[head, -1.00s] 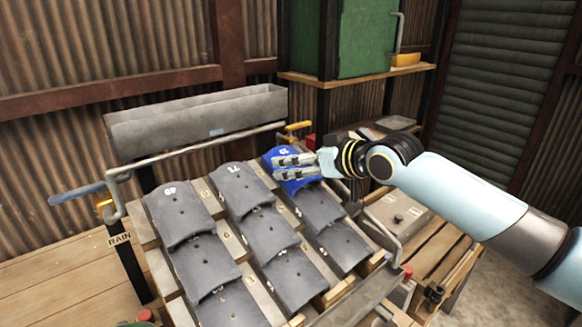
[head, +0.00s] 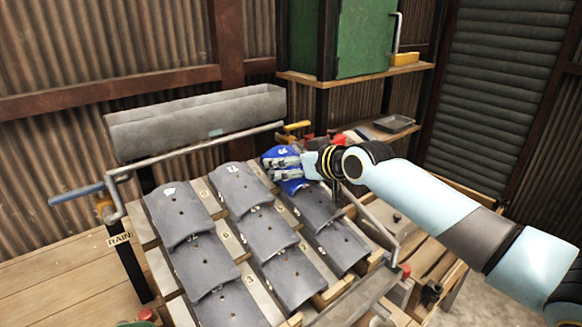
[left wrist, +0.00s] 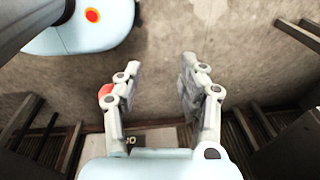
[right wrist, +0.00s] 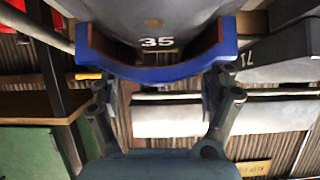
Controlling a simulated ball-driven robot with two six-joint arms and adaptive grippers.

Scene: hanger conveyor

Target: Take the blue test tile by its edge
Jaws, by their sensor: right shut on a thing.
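The blue tile (head: 271,156) is at the top of the right column on the sloping rack, partly hidden by my right gripper (head: 288,165). In the right wrist view its curved blue edge (right wrist: 165,74) spans between the two fingers of my right gripper (right wrist: 160,88), beside a dark face marked 35. That gripper is shut on the tile. I cannot tell whether the tile is clear of the rack. My left gripper (left wrist: 153,75) is open and empty in the left wrist view, over bare floor, and is not in the head view.
Grey tiles (head: 233,188) fill the rack in columns beside and below the blue one. A rail (head: 200,153) and a grey trough (head: 200,117) run behind the rack. A wooden bench (head: 440,250) stands at right, and a green cabinet (head: 365,38) stands behind.

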